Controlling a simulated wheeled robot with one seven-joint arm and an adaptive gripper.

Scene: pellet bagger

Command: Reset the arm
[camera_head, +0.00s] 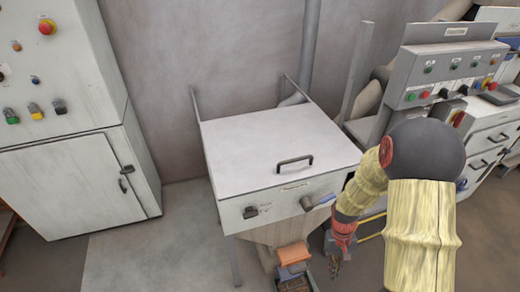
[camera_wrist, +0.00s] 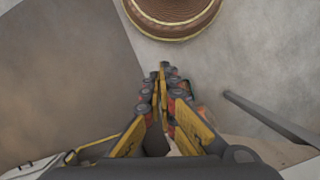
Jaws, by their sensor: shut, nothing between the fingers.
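My gripper (camera_wrist: 162,72) points down over the floor in the wrist view, its two fingers closed together with nothing between them. In the head view my gripper (camera_head: 335,268) hangs at the lower middle, to the right of the small bin under the machine. My arm in its yellowish sleeve comes in from the lower right and bends down to it. The arm hides part of the machine to the right.
A grey control cabinet (camera_head: 70,180) is at left, a control panel (camera_head: 450,70) at right. Floor at lower left is clear.

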